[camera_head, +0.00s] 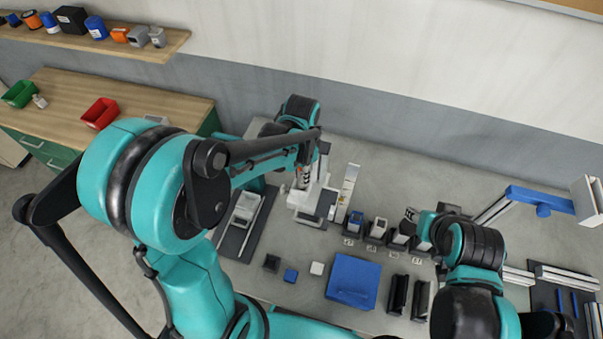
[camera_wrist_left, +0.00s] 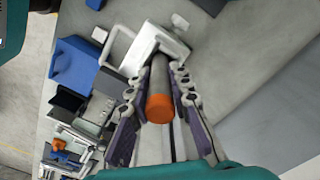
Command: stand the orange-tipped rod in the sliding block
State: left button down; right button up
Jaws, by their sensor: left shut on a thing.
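My left gripper (camera_head: 306,184) is over the table near the wall in the head view. In the left wrist view its fingers (camera_wrist_left: 160,82) are shut on the orange-tipped rod (camera_wrist_left: 159,86). The orange end points toward the camera, and the brown-grey body runs away between the fingers toward a white frame-like piece (camera_wrist_left: 156,45). I cannot tell whether the rod touches it. In the head view a pale block (camera_head: 245,208) sits on a dark track left of the gripper; it may be the sliding block. My right arm shows at the right, but its gripper fingers are not discernible.
A blue box (camera_head: 353,281) lies on the table front. A small blue cube (camera_head: 290,275), white cube (camera_head: 317,268) and dark block (camera_head: 271,263) lie left of it. Several numbered dark holders stand right of the left gripper. A blue-topped frame (camera_head: 540,199) stands far right.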

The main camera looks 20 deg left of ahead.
pick_arm(q)
jog(key=shift+f+b, duration=0.4)
jog(key=shift+f, duration=0.1)
jog(key=c, duration=1.7)
grip_release()
jog(key=shift+r, duration=0.1)
jog(key=shift+r+p, duration=3.95)
jog(key=shift+r, duration=1.5)
jog(key=shift+f, duration=0.1)
